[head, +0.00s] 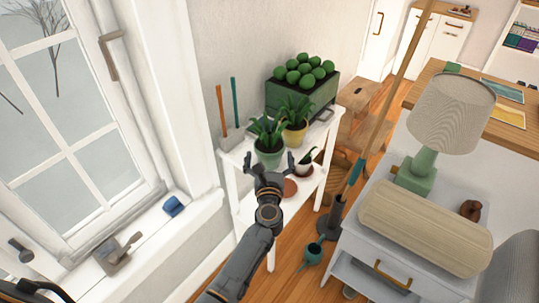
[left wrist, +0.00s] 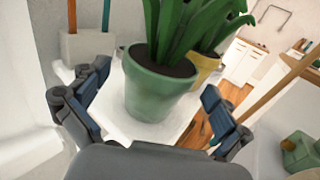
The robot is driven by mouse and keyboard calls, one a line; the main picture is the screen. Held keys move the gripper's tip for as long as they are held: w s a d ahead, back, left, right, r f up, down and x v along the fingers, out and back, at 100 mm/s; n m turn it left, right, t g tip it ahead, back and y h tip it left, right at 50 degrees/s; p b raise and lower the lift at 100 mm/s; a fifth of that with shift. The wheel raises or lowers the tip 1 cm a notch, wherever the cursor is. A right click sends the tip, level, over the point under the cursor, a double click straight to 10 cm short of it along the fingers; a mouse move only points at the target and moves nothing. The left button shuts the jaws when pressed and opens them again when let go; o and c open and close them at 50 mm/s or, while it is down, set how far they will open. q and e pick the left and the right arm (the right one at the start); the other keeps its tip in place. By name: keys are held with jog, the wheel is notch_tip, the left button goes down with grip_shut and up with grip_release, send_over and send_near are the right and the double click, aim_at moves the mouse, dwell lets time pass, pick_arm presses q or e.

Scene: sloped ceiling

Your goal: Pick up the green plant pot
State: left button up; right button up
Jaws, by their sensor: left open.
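The green plant pot (head: 268,155) holds a leafy plant and stands upright at the near edge of a white shelf's top (head: 236,156). In the left wrist view the pot (left wrist: 153,98) is in the middle, with dark soil and green leaves. My left gripper (head: 268,163) is open, its fingers on either side of the pot. In the left wrist view my left gripper (left wrist: 152,108) shows both fingers spread, with gaps to the pot's sides. My right gripper is not in view.
A yellow pot (head: 295,134) stands just behind the green one. A large green planter (head: 302,95) is at the back, and a grey tool holder (head: 230,138) is at the left. A window is left; a lamp (head: 437,120) and cushion (head: 425,228) are right.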

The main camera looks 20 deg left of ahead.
aim_at(270, 147)
pick_arm(q)
jog(key=x, duration=0.4)
jog(key=shift+d+f+b, duration=0.1)
jog(key=shift+f+b, duration=0.1)
jog(key=shift+b, duration=0.2)
jog(key=c, duration=1.3)
jog(key=shift+r, duration=0.15)
jog(key=shift+c, duration=1.2)
jog(key=shift+r, duration=0.1)
